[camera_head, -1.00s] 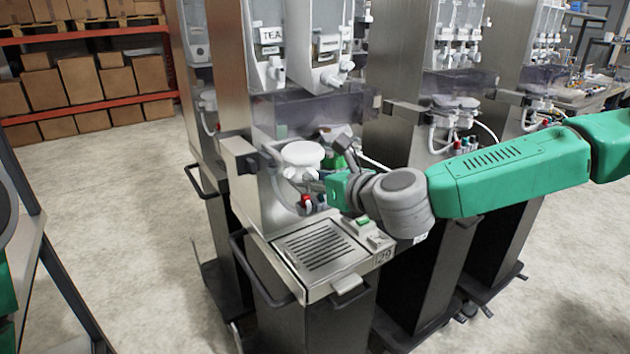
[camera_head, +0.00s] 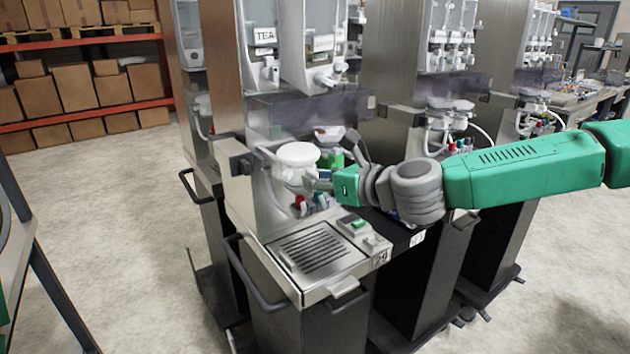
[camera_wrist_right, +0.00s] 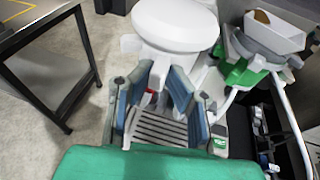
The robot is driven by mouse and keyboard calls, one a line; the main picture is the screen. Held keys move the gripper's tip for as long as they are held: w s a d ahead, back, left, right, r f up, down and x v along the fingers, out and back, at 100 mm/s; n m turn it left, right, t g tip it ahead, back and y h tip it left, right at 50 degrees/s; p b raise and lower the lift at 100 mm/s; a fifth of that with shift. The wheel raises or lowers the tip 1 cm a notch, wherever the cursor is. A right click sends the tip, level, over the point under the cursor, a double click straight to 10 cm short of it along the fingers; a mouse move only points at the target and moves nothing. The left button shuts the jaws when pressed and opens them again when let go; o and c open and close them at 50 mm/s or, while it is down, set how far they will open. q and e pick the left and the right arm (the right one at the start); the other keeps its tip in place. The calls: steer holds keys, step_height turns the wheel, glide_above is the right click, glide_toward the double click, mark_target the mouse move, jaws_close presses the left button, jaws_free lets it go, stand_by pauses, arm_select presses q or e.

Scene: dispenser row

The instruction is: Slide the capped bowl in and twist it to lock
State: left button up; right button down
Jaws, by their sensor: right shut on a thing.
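The white capped bowl (camera_head: 298,158) is at the front of the nearest dispenser, above its drip tray (camera_head: 318,248). Its broad white lid (camera_wrist_right: 175,22) fills the top of the right wrist view. My right gripper (camera_head: 326,184) reaches in from the right, just below the lid. In the wrist view its two blue-padded fingers (camera_wrist_right: 172,84) are on the bowl's part under the lid and are shut on it. The exact contact and the bowl's seat in the dispenser are hidden. My left gripper is out of view.
A second bowl (camera_wrist_right: 274,32) with a green part stands close to the right in the wrist view. Clear hoppers (camera_head: 310,40) hang above. A green button (camera_head: 357,224) is beside the tray. More dispensers stand to the right; open floor lies at left.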

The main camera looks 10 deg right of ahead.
steer(key=shift+w, duration=0.15)
steer(key=shift+w+a+b, duration=0.3)
steer(key=shift+w+b, duration=0.05)
steer(key=shift+w, duration=0.75)
steer(key=shift+w, duration=0.1)
steer(key=shift+w+a+b, duration=0.15)
steer(key=shift+w+a, duration=0.1)
steer(key=shift+w, duration=0.45)
steer(key=shift+w+a+b, duration=0.15)
steer(key=shift+w+a, duration=0.05)
steer(key=shift+w, duration=0.45)
steer(key=shift+w, duration=0.1)
steer(key=shift+f+b, duration=0.15)
steer(key=shift+b, duration=0.4)
steer(key=shift+a, duration=0.1)
